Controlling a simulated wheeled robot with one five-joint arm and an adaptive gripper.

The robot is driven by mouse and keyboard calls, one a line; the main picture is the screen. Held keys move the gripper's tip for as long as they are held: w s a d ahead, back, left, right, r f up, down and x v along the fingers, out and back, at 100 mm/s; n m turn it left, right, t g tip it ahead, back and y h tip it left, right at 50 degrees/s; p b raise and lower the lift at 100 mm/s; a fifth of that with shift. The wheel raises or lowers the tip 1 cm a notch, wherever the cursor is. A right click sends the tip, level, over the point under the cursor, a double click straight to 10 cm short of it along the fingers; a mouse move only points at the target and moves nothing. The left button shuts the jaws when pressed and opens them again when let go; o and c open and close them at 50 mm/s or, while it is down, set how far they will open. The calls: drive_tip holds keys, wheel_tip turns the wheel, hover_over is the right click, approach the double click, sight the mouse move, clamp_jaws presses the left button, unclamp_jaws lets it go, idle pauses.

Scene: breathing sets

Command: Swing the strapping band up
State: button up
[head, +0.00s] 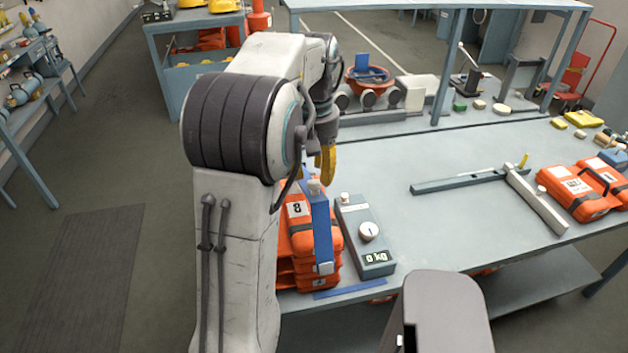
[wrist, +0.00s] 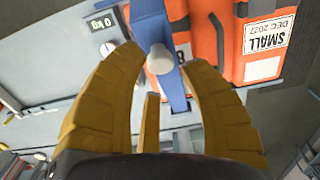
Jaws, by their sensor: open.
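The blue strapping band (head: 321,228) stands upright against the right side of a stack of orange cases (head: 296,240), with a pale knob (head: 315,188) at its upper end and a pale block at its lower end. In the wrist view the band (wrist: 150,22) runs down the upper middle, and its pale knob (wrist: 160,60) shows between my fingertips. My gripper (wrist: 158,62) is open, its yellow fingers either side of the knob; I cannot tell whether they touch it. In the head view my gripper (head: 327,162) is just above the knob, partly hidden by my arm.
A grey scale box (head: 364,235) reading 0 kg stands right of the band. Other orange cases (head: 575,190) lie at the bench's right, near a grey angled bar (head: 460,181). The bench middle (head: 460,220) is clear. A shelf frame (head: 440,60) rises behind.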

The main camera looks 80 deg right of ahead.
sight(315, 181)
drive_tip(key=shift+f, duration=1.6)
clamp_jaws()
